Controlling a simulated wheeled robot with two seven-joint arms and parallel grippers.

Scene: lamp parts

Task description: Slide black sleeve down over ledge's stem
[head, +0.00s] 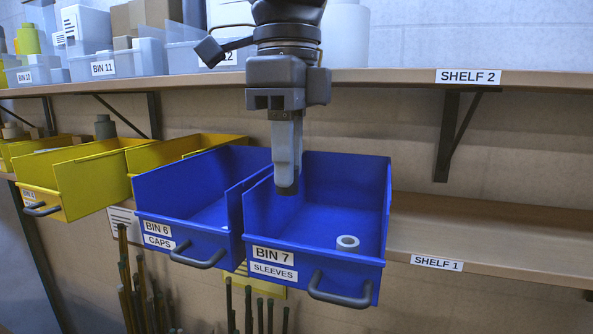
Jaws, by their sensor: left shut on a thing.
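My left gripper (286,172) hangs down from the top of the head view over the blue bin labelled BIN 7 SLEEVES (315,268). Its fingers are shut on a small dark piece, the black sleeve (287,190), which shows only as a dark bit at the fingertips. The fingers hide most of it. A white ring-shaped sleeve (347,242) lies in the front right of that bin, apart from the gripper. I see no ledge with a stem. My right gripper is not in view.
Blue BIN 6 CAPS (190,235) stands left of BIN 7, with yellow bins (75,180) farther left. SHELF 2 (400,80) runs behind the arm, with clear bins at its left. SHELF 1 (500,240) is bare at the right. Rods stand below.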

